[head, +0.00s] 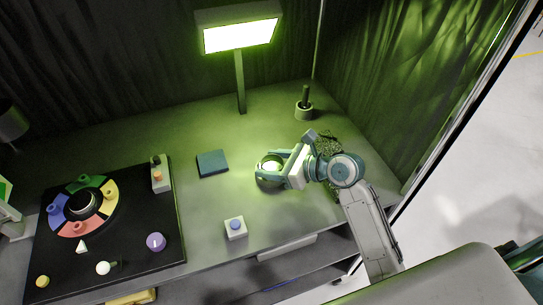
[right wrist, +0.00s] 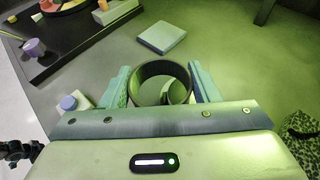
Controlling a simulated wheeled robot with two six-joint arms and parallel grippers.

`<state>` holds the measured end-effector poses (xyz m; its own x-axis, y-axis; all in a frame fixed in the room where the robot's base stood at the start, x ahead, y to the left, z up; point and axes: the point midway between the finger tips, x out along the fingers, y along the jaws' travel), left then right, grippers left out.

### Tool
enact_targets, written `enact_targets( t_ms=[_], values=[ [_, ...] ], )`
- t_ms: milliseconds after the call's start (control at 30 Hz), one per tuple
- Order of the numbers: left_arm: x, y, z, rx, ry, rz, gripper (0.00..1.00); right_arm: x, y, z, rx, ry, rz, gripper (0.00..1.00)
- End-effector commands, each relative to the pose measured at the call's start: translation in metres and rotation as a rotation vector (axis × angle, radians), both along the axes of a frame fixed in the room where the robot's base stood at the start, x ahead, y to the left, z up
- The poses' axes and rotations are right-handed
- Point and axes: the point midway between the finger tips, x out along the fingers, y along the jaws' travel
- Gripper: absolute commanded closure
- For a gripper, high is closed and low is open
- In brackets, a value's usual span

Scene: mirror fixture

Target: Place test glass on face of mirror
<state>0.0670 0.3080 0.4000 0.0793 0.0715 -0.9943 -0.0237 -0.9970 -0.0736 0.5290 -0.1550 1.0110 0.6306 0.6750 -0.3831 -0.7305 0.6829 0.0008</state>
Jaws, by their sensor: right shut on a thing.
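My right gripper (head: 272,172) is over the middle-right of the table, its teal fingers shut on a round, dark-rimmed piece with a clear inside, which looks like the test glass (right wrist: 161,71). The fingers sit on both sides of its rim in the right wrist view (right wrist: 161,88). I cannot tell whether it touches the table. At the left of the head view, a round piece with a pale rim and dark middle (head: 82,205) sits inside a ring of coloured segments (head: 104,209); it may be the mirror. My left gripper is not in view.
The black mat (head: 130,255) holds the coloured ring, a purple knob (head: 155,242) and several small pieces. A blue-grey square block (head: 212,163) and a white block with a blue button (head: 235,228) stand between mat and gripper. A lit lamp (head: 240,36) stands behind.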

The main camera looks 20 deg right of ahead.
Motion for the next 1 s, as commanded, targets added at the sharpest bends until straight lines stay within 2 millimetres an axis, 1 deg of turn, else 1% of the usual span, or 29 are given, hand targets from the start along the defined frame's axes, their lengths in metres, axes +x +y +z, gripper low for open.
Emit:
enact_targets(
  t_ms=[33,100,200,267,367,500,600,767,967,1000],
  values=[
    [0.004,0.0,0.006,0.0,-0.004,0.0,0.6,0.013,-0.003,0.002,0.0,-0.002,-0.001,0.72],
    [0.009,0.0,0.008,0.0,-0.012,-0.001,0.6,0.027,-0.006,0.001,0.002,-0.001,-0.001,0.72],
    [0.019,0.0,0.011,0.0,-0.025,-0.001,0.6,0.039,-0.008,-0.002,0.0,-0.001,-0.001,0.72],
    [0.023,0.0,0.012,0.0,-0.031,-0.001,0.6,0.044,-0.009,-0.003,0.0,0.0,-0.001,0.72],
    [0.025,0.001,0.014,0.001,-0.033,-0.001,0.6,0.046,-0.01,-0.009,0.0,0.001,0.0,0.72],
    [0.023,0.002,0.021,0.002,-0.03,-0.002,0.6,0.045,-0.01,-0.029,0.001,0.004,-0.001,0.72],
    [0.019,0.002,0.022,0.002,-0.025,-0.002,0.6,0.045,-0.01,-0.038,0.0,0.001,0.0,0.72],
    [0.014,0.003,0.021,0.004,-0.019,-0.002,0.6,0.045,-0.01,-0.04,0.0,-0.001,-0.001,0.72],
    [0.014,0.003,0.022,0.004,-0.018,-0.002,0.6,0.045,-0.01,-0.041,0.0,-0.001,-0.001,0.72],
    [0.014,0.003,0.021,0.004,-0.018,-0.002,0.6,0.045,-0.01,-0.042,0.0,-0.002,-0.001,0.39]
  ],
)
